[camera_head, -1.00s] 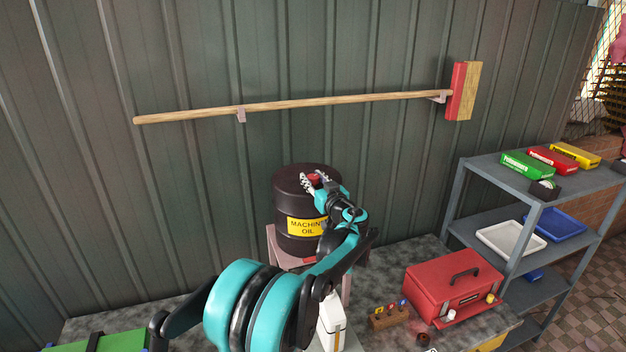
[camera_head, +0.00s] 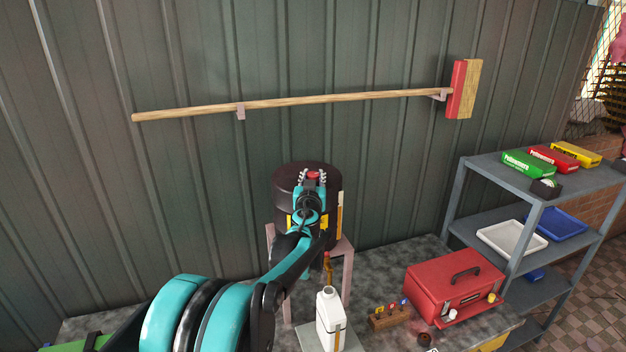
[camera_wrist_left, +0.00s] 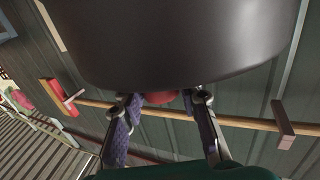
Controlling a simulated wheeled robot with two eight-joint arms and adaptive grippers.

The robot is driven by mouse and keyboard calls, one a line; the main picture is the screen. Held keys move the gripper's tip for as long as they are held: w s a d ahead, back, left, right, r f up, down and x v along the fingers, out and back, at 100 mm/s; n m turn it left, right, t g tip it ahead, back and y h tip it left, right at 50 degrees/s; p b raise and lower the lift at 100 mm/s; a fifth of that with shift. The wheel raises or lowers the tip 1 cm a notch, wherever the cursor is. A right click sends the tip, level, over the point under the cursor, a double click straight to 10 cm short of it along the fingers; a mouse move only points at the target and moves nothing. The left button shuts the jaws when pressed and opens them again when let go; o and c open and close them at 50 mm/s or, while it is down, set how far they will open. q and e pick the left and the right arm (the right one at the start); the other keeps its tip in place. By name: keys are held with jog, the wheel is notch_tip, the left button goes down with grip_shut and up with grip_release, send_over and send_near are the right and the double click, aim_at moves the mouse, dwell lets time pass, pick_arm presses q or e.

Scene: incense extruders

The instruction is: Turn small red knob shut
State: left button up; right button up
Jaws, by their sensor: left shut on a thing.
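The black oil drum (camera_head: 285,185) stands on a pinkish stand against the wall; it also fills the top of the left wrist view (camera_wrist_left: 180,40). A small red knob (camera_head: 314,175) is on the drum's top. My left gripper (camera_head: 313,178) is shut on it, with fingertips on both sides. In the left wrist view the knob (camera_wrist_left: 160,97) shows partly between the two fingers (camera_wrist_left: 163,108), the rest hidden by the drum's rim. My left arm hides most of the drum's yellow label. My right gripper is not in view.
A brassy tap (camera_head: 327,262) with a reddish top is below the drum, above a white jug (camera_head: 329,315). A red toolbox (camera_head: 455,285) and a wooden block (camera_head: 388,318) with several coloured pieces are to the right. A broom (camera_head: 340,100) hangs behind.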

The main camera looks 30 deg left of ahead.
pick_arm(q)
jog(key=m+t+h, duration=0.1)
jog(key=m+h, duration=0.1)
jog(key=h, duration=0.1)
jog(key=m+h, duration=0.2)
jog(key=h, duration=0.1)
jog(key=shift+a+m+t+h+b, duration=0.2)
jog(key=shift+m+t+h+b, duration=0.1)
jog(key=shift+t+h+b, duration=0.1)
jog(key=m+h, duration=0.2)
jog(key=h, duration=0.1)
jog(key=m+g+h, duration=0.1)
jog(key=m+h, duration=0.1)
jog(key=h, duration=0.2)
jog(key=shift+d+m, duration=0.15)
jog(key=shift+m, duration=0.15)
jog(key=shift+d+h, duration=0.1)
jog(key=shift+h, duration=0.3)
jog(key=o, duration=1.2)
jog(key=v, duration=1.2)
jog(key=shift+r, duration=0.15)
